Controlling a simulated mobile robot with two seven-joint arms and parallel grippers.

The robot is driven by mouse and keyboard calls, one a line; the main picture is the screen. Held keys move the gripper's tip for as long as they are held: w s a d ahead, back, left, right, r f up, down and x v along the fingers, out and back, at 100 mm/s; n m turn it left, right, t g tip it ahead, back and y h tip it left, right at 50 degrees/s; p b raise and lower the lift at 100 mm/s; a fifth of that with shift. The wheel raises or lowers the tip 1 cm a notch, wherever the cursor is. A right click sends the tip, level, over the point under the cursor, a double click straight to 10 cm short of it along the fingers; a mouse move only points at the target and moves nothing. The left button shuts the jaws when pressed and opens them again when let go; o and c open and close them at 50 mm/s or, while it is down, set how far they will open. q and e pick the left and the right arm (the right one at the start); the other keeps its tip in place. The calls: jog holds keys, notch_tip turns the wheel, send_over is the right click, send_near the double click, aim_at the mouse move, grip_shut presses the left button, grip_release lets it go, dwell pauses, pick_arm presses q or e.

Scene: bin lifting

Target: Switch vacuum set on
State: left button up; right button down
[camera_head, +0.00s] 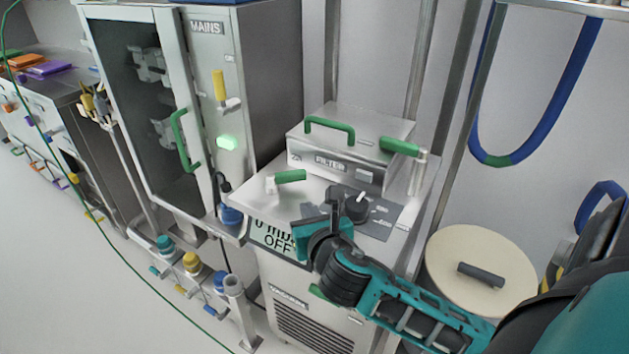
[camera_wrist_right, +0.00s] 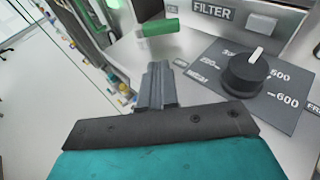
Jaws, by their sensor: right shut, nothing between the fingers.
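The vacuum set (camera_head: 310,320) is a grey cabinet with a display (camera_head: 277,240) that reads "0 mb…" and "OFF", partly hidden by my right gripper. On its top is a black round knob (camera_head: 356,208) with a white pointer, on a dark scale plate. The knob also shows in the right wrist view (camera_wrist_right: 247,74), beside marks like -500 and -600. A green lever (camera_head: 290,176) lies at the top's left; in the wrist view it is the green bar (camera_wrist_right: 160,38) beyond the fingers. My right gripper (camera_head: 331,203) is shut and empty, left of the knob, apart from it.
A box marked FILTER (camera_head: 345,150) with green handles stands at the back of the top. A MAINS cabinet (camera_head: 205,75) with a lit green button is to the left. A round-lidded drum (camera_head: 480,270) stands to the right. Several capped valves (camera_head: 190,262) line the lower left.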

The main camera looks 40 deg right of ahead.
jog(key=b, duration=0.2)
send_near(295, 180)
jog(key=x, duration=0.5)
jog(key=shift+w+a+f, duration=0.15)
jog(key=shift+w+d, duration=0.25)
jog(key=shift+w, duration=0.3)
jog(key=shift+d+g, duration=0.1)
jog(key=shift+g, duration=0.2)
